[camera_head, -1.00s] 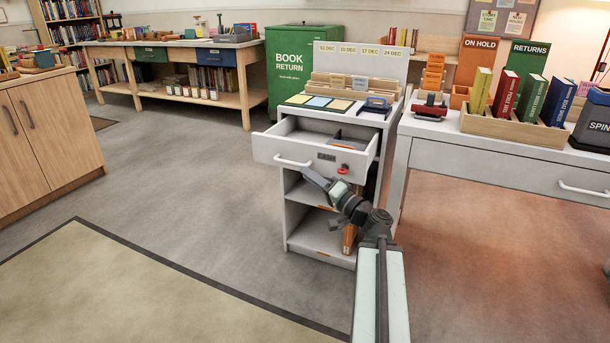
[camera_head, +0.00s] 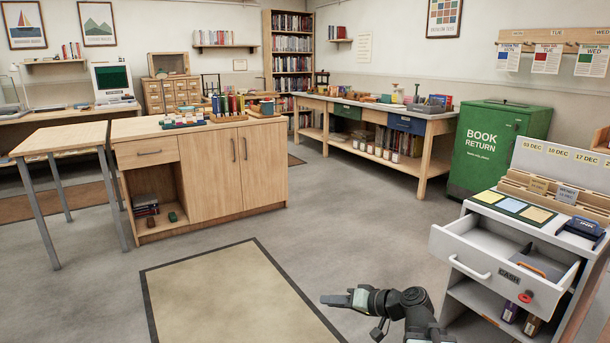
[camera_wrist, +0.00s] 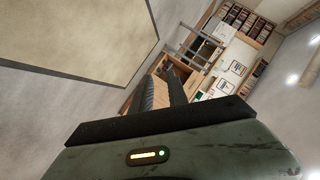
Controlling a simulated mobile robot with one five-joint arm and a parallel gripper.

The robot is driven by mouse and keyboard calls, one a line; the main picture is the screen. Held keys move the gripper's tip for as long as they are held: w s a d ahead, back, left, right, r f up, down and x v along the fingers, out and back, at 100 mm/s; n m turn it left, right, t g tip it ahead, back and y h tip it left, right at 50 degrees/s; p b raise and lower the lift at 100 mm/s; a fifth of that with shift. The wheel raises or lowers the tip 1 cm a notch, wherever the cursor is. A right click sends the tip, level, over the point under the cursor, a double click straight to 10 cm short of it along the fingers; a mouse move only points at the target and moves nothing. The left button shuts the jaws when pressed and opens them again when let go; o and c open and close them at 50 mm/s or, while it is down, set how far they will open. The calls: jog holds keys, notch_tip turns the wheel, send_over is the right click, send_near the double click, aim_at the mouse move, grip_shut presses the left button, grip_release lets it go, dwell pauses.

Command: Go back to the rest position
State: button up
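My gripper (camera_head: 337,300) points left in the head view, low over the floor near the tan mat's right edge. It is in front of and apart from the white cash cabinet. The cash drawer (camera_head: 497,268) of the cabinet stands pulled open. An orange item (camera_head: 532,269) lies inside it.
A tan mat (camera_head: 225,300) with a dark border lies on the open floor ahead. A wooden cabinet (camera_head: 215,180) stands to the left, beside a small table (camera_head: 60,138). A green book return bin (camera_head: 497,145) stands behind the cash cabinet.

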jog(key=s+a+f+n+g+h+p, duration=0.1)
jog(key=s+a+f+n+g+h, duration=0.1)
jog(key=s+a+f+g+h, duration=0.25)
jog(key=s+d+f+m+g+h, duration=0.1)
jog(key=s+d+f+h, duration=0.2)
jog(key=d, duration=0.4)
jog(key=s+d+f+m+g+h, duration=0.2)
jog(key=s+d+f+h, duration=0.2)
jog(key=d, duration=0.3)
notch_tip(320, 180, up, 38)
jog(key=p, duration=3.8)
jog(key=shift+a, duration=0.3)
jog(key=shift+w+r+y, duration=0.1)
jog(key=shift+y, duration=0.15)
